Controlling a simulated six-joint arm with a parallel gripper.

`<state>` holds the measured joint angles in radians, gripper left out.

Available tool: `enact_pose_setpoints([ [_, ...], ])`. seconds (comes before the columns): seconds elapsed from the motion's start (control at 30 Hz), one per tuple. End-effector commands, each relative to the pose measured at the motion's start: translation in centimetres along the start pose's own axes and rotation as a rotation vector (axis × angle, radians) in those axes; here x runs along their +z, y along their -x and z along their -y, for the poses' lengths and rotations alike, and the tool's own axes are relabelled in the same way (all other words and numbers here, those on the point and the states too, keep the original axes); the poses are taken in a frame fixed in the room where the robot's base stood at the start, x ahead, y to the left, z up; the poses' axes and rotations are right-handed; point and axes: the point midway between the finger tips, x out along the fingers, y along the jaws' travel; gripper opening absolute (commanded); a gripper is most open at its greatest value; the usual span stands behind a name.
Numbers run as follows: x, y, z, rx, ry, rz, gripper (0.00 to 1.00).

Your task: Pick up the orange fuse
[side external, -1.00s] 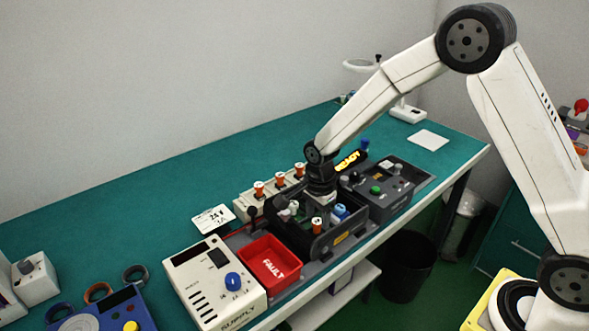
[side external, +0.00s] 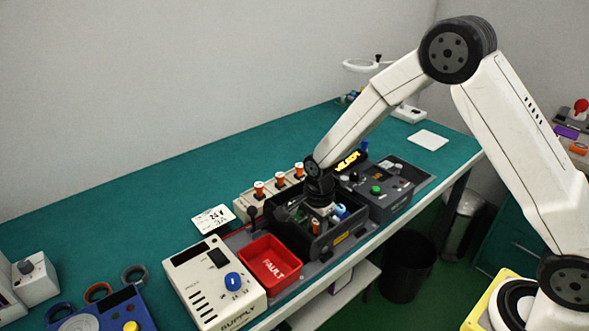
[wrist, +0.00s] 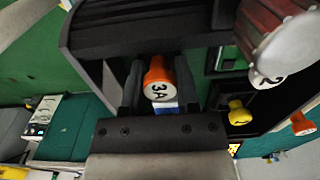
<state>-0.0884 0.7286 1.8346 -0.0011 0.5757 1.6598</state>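The orange fuse (wrist: 158,72) has a white end marked 3A. In the wrist view it sits between the two dark fingers of my gripper (wrist: 159,88), with little or no gap on either side. I cannot tell whether the fingers press on it. In the side view my gripper (side external: 320,206) is low inside the dark open tray (side external: 290,238), pointing down. A bit of orange (side external: 316,227) shows just below it at the tray's front. The fingertips are hidden there.
A blue-capped part (side external: 341,211) stands close to my gripper in the tray. A yellow part (wrist: 238,114) and a large ribbed reddish knob (wrist: 285,30) are nearby on the right. A cream rack (side external: 243,204) with orange-and-white fuses stands behind; the red FAULT bin (side external: 270,275) is left.

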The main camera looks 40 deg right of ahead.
Motion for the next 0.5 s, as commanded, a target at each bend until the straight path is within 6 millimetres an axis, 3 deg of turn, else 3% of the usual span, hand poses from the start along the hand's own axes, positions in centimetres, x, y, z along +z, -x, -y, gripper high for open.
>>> enact_pose_setpoints([
  [0.03, 0.00, 0.01, 0.01, 0.000, 0.000, 0.000, 0.07],
  [0.07, 0.00, 0.01, 0.01, 0.000, 0.000, 0.000, 0.00],
  [0.5, 0.00, 0.34, 0.03, -0.001, 0.000, 0.000, 0.00],
])
